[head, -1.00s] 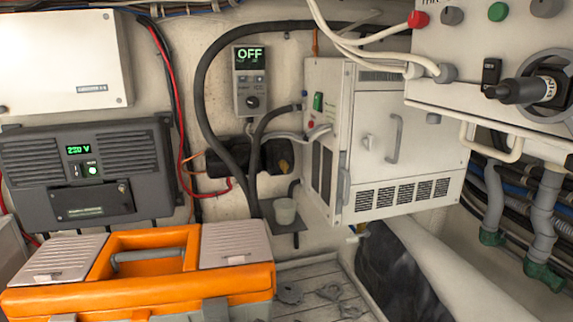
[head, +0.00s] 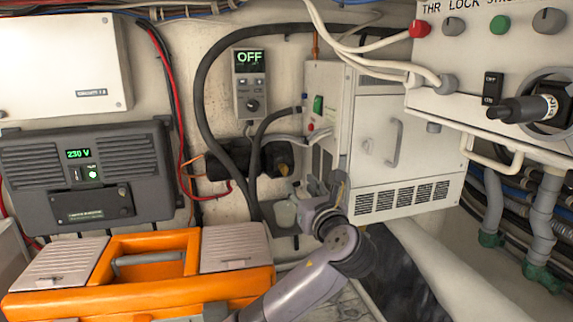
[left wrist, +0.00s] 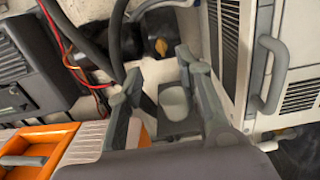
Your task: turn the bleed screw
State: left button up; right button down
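A black cylindrical unit (head: 252,160) with a small yellow-orange knob (head: 283,169) on its right end is on the back wall. The knob also shows in the left wrist view (left wrist: 161,46); I cannot tell whether it is the bleed screw. My left gripper (head: 316,188) is in front of the white cabinet's lower left side, below and right of the knob. In the left wrist view my left gripper (left wrist: 160,68) has its fingers spread, with nothing between them. A pale cup (left wrist: 175,102) shows beyond the fingers. My right gripper is in neither view.
The white cabinet (head: 425,150) stands close to my left gripper. An orange toolbox (head: 150,285) is at lower left. Dark hoses (head: 203,85) loop over the black unit. A control panel (head: 465,60) overhangs at upper right.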

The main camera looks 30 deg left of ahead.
aim_at(286, 167)
pick_arm(q)
jog(key=p+x, duration=0.3)
jog(key=x, duration=0.8)
jog(key=shift+w+a+r+p, duration=0.1)
jog(key=shift+w+a+p, duration=0.15)
jog(key=shift+p, duration=0.15)
jog(key=shift+w+a, duration=0.3)
jog(key=shift+a, duration=0.1)
jog(key=shift+c, duration=0.5)
grip_shut()
